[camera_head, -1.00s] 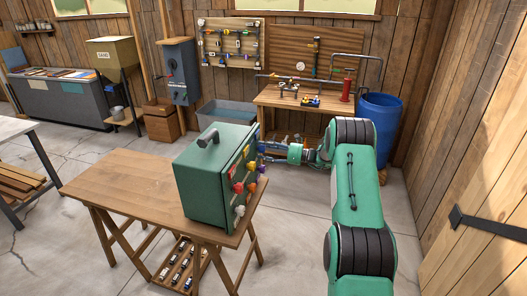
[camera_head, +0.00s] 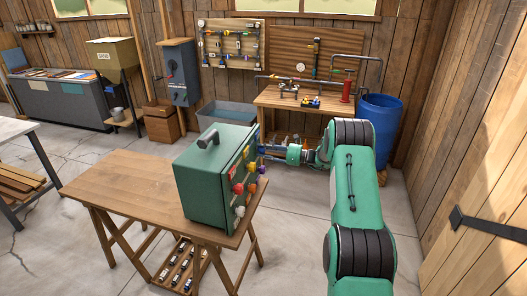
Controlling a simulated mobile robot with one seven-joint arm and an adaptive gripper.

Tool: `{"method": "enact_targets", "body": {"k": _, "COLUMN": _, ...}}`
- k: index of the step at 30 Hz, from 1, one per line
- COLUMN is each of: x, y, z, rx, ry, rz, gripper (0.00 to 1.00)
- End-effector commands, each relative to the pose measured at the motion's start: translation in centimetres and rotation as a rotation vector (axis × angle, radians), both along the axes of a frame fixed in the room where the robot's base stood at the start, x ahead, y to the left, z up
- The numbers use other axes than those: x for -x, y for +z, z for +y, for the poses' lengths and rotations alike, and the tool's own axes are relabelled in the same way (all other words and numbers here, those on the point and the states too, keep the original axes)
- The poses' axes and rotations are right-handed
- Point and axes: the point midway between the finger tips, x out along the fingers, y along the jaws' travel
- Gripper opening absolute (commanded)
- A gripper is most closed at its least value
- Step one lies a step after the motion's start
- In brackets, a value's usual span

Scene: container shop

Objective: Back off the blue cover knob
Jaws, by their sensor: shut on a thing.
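A green metal box (camera_head: 205,178) with a dark top handle stands upright on the wooden table. Its right-facing panel carries several coloured knobs: a red knob (camera_head: 238,188), an orange knob (camera_head: 252,187), a purple knob (camera_head: 262,169) and a pale knob (camera_head: 240,211). My gripper (camera_head: 262,149) reaches in from the right at the panel's far upper part. It is shut on the blue cover knob there, of which only a small bluish patch shows; the fingers hide most of it.
The wooden table (camera_head: 118,185) has bare room left of the box. Behind stand a workbench (camera_head: 272,97) with pipe fittings, a blue barrel (camera_head: 381,115) and a grey tub (camera_head: 226,114). A wooden wall with a black hinge (camera_head: 480,222) closes off the right.

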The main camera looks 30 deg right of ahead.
Motion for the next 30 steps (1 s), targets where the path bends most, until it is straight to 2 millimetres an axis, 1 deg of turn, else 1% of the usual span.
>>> {"method": "enact_targets", "body": {"k": 8, "x": -0.05, "y": 0.09, "z": -0.05, "rx": 0.084, "ry": 0.000, "rz": -0.086, "gripper": 0.07}}
{"method": "enact_targets", "body": {"k": 24, "x": 0.01, "y": -0.01, "z": 0.01, "rx": 0.394, "ry": -0.001, "rz": -0.395, "gripper": 0.07}}
{"method": "enact_targets", "body": {"k": 30, "x": 0.00, "y": 0.08, "z": 0.02, "rx": 0.485, "ry": 0.000, "rz": -0.488, "gripper": 0.07}}
